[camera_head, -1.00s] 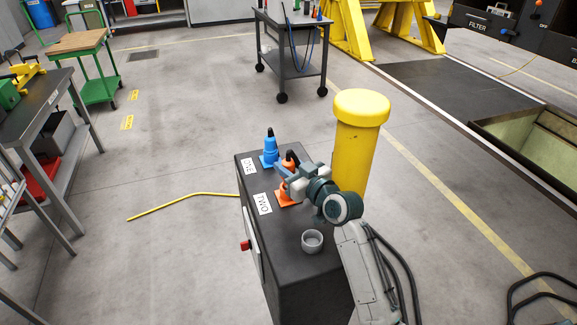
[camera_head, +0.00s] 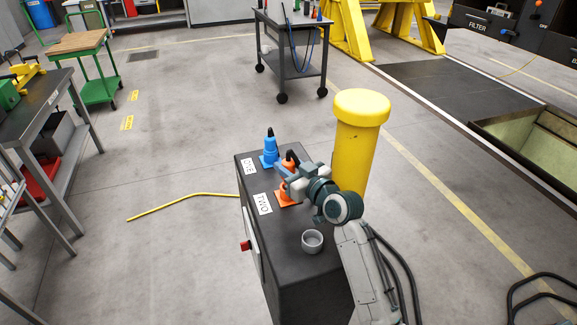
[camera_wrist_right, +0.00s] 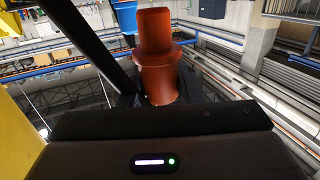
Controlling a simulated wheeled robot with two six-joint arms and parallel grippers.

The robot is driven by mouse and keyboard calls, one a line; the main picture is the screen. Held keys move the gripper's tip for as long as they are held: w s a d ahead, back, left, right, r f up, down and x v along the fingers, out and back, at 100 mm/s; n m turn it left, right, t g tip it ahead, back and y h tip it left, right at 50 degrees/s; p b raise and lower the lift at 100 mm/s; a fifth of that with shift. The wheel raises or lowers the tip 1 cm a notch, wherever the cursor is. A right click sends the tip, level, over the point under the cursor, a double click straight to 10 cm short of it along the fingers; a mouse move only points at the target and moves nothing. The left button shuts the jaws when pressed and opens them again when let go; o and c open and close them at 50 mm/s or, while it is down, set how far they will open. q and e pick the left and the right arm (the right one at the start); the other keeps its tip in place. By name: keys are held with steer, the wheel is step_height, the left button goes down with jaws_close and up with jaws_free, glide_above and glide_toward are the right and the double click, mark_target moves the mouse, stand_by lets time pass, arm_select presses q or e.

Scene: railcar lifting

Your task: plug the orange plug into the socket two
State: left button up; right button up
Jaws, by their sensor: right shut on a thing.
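The orange plug (camera_head: 288,163) stands upright over the orange square-based socket two (camera_head: 286,199), beside the label "TWO" on the dark cabinet top. The plug looks in line with the socket, but my gripper covers much of the join and I cannot tell how deep it sits. My right gripper (camera_head: 284,177) is shut on the plug from the right side. In the right wrist view the plug (camera_wrist_right: 157,65) shows as an orange stepped cylinder rising above the gripper body. My left gripper is not in view.
A blue plug (camera_head: 269,147) stands at socket one, behind the orange one. An empty grey cup-shaped holder (camera_head: 312,241) is at the front of the dark cabinet (camera_head: 288,262). A yellow post (camera_head: 357,150) stands close behind my right arm. The floor to the left is mostly clear.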

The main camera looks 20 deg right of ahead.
steer(key=shift+f+b, duration=0.85)
steer(key=shift+f, duration=0.05)
steer(key=o, duration=1.1)
steer(key=shift+s, duration=0.2)
steer(key=b+v, duration=0.2)
steer(key=v, duration=0.7)
steer(key=shift+s+d, duration=0.2)
steer(key=shift+s, duration=0.15)
steer(key=shift+s+d+r, duration=0.1)
steer(key=shift+s, duration=0.25)
